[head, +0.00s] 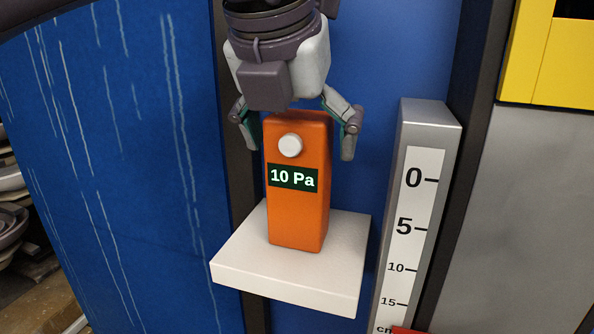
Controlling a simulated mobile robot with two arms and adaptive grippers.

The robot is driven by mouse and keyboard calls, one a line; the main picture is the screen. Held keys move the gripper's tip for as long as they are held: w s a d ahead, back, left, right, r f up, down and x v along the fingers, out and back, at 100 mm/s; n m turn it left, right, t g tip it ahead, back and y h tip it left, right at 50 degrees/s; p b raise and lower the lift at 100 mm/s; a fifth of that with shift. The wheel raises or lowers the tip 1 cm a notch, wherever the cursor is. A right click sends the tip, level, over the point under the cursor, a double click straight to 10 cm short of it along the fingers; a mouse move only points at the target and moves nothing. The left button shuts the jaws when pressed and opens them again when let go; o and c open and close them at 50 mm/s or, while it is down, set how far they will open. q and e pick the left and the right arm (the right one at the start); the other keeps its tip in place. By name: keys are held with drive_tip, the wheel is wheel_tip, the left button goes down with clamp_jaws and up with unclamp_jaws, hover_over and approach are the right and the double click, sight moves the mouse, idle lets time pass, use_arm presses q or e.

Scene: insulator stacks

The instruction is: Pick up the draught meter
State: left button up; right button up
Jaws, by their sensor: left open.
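The draught meter (297,218) is an orange upright box with a white knob and a dark display reading "10 Pa". It stands on a small white shelf (290,278). My left gripper (300,148) is above it, pointing down and open. One finger is on each side of the meter's upper part, with a visible gap at the right finger. Whether the left finger touches the meter I cannot tell. My right gripper is not in view.
A grey post with a centimetre scale (413,225) stands close to the right of the shelf. A blue panel with pale streaks (120,150) is at the left. Stacked insulators (12,215) show at the far left edge. A yellow box (560,60) is at the top right.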

use_arm(q)
drive_tip(key=shift+d, duration=0.2)
drive_tip(key=shift+c, duration=0.6)
drive_tip(key=c, duration=0.3)
drive_tip(key=shift+s+a, duration=0.1)
drive_tip(key=c, duration=0.8)
drive_tip(key=shift+c, duration=1.3)
